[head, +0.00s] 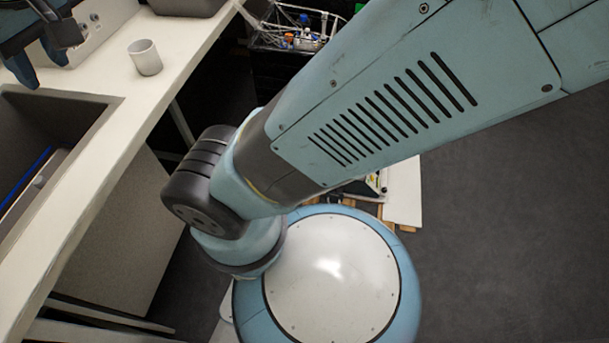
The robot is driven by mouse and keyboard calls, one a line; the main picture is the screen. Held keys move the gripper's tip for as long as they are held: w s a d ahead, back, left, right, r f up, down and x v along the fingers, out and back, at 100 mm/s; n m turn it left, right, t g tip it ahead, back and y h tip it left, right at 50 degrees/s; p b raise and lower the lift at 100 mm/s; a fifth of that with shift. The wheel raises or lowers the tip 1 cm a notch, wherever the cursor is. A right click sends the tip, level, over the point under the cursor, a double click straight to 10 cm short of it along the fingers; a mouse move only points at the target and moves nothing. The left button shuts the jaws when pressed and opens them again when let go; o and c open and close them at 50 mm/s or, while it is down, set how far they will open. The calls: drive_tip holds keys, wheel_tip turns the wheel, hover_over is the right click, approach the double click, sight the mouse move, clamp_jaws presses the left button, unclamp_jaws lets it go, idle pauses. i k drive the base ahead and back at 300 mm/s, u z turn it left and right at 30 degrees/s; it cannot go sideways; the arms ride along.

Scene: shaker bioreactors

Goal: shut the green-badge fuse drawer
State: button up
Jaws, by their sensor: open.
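No green badge and no drawer that I can identify as the fuse drawer shows in the head view. What looks like my gripper (40,66) is at the top left, partly cut off by the frame edge. Its dark fingers point down, apart from each other, over the pale counter, with nothing visible between them. My arm crosses the picture and hides much of the middle and top right.
A pale counter (125,98) runs along the left, with a white cup (145,57) on it. A grey recess (62,102) is at far left. A wire rack (298,28) with small bottles stands at the top. Dark floor (500,220) is clear at right.

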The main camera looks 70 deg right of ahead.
sight(336, 194)
drive_tip(key=u, duration=1.1)
drive_tip(key=k, duration=0.55)
drive_tip(key=u, duration=0.05)
drive_tip(key=i, duration=0.1)
drive_tip(key=z, duration=2.45)
